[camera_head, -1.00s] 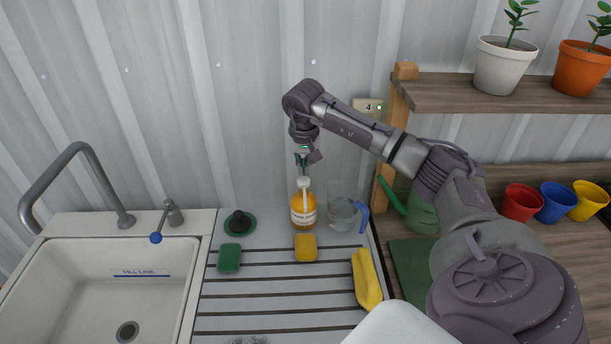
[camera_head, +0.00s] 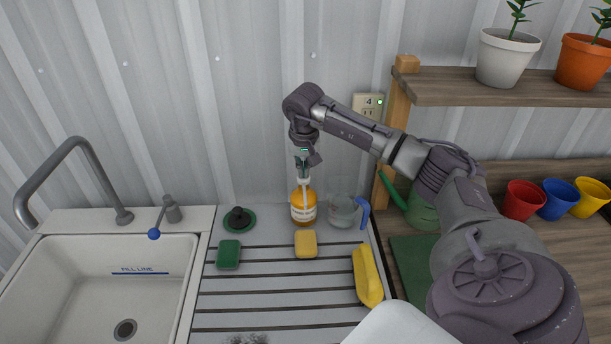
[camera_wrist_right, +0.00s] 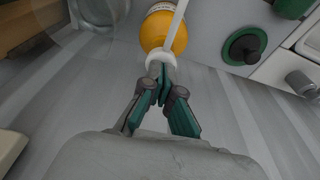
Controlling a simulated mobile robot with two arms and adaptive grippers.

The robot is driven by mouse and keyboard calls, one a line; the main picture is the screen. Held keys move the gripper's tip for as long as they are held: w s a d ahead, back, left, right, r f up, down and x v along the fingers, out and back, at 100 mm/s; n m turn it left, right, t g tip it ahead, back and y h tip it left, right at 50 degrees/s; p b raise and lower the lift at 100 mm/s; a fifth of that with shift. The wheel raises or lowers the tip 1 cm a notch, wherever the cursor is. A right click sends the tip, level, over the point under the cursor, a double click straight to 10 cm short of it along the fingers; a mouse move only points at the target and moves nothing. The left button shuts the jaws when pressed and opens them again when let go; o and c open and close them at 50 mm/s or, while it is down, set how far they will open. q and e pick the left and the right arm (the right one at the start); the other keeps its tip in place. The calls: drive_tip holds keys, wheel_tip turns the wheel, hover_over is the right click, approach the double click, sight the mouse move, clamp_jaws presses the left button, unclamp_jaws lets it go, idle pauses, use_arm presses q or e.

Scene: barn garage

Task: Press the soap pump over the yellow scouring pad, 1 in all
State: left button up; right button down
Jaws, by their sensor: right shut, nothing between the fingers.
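The soap bottle (camera_head: 304,210) is amber with a white label and a white pump, and stands upright at the back of the drainboard. It also shows in the right wrist view (camera_wrist_right: 160,30). The yellow scouring pad (camera_head: 306,244) lies just in front of the bottle, below its spout. My right gripper (camera_head: 303,172) points down over the bottle with its fingers shut and empty. In the right wrist view the fingertips (camera_wrist_right: 162,72) are at the white pump head and appear to touch it. My left gripper is not in view.
A green pad (camera_head: 229,254), a dark plug (camera_head: 239,219), a clear jug (camera_head: 342,211) with a blue handle and a yellow sponge or brush (camera_head: 367,276) are on the drainboard (camera_head: 270,300). The sink (camera_head: 100,285) with its tap is at the left. Shelves with pots stand at the right.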

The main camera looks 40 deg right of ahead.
drive_tip(key=shift+s+f+b, duration=0.1)
drive_tip(key=shift+f+b, duration=0.2)
drive_tip(key=shift+f, duration=0.35)
drive_tip(key=shift+r, duration=0.15)
drive_tip(key=shift+w+d+p+v, duration=0.1)
drive_tip(key=shift+p+v, duration=0.55)
drive_tip(key=shift+v, duration=0.1)
drive_tip(key=shift+w+d+p+v, duration=0.1)
drive_tip(key=shift+w+p+v, duration=0.05)
drive_tip(key=shift+p+v, duration=0.55)
drive_tip(key=shift+w+r, duration=0.1)
drive_tip(key=shift+r, duration=0.1)
drive_tip(key=p+v, duration=0.1)
drive_tip(key=v, duration=0.1)
drive_tip(key=p+v, duration=0.2)
drive_tip(key=w+p+v, duration=0.1)
drive_tip(key=shift+s+d+r, duration=0.2)
drive_tip(key=shift+d+r, duration=0.15)
drive_tip(key=shift+r, duration=0.2)
drive_tip(key=shift+f, duration=0.1)
